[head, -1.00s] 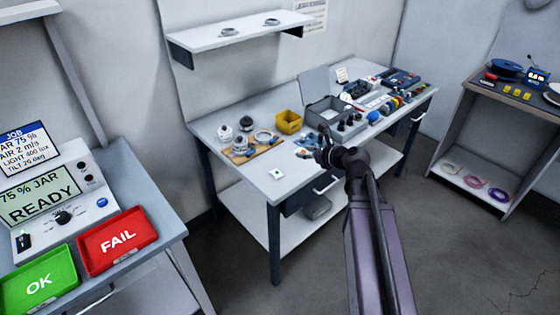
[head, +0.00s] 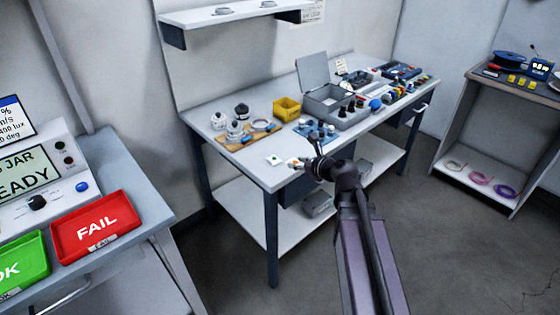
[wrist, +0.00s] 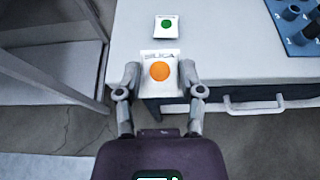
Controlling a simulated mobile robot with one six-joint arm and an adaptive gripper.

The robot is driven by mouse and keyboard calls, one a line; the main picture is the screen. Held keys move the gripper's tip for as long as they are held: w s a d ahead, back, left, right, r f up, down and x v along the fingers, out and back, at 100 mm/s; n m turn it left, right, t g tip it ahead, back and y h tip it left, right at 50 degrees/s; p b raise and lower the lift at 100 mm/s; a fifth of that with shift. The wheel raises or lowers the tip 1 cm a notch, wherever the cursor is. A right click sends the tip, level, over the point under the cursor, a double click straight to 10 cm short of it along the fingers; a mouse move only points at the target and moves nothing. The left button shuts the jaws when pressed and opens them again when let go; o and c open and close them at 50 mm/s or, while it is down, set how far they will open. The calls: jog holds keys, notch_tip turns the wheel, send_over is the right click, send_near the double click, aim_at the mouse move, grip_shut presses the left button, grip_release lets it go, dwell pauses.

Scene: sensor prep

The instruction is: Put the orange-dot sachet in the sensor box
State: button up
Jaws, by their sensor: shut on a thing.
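The orange-dot sachet (wrist: 160,72) is white with a large orange dot and printed letters, and it sits between the fingertips of my gripper (wrist: 160,80) in the wrist view. My gripper is shut on it, by the front edge of the white bench. In the head view my gripper (head: 305,160) is at that edge, with a small part of the sachet showing at its tip. A grey box with a raised lid (head: 313,72), apparently the sensor box, stands farther back on the bench. Its inside is mostly hidden.
A green-dot sachet (wrist: 166,27) lies on the bench just beyond my gripper. A blue board (head: 318,132) with dark round parts is to the right. A yellow bin (head: 287,110) and a wooden board (head: 233,142) with sensor parts stand behind.

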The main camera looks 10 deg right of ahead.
jog(key=shift+f, duration=0.35)
jog(key=shift+w, duration=0.1)
jog(key=w, duration=0.5)
jog(key=w+f+b, duration=0.1)
jog(key=w, duration=1)
jog(key=shift+a+f+b, duration=0.25)
jog(key=shift+a+b, duration=0.1)
jog(key=shift+s, duration=0.1)
jog(key=shift+f+b, duration=1.8)
jog(key=shift+f, duration=0.1)
jog(key=o, duration=0.8)
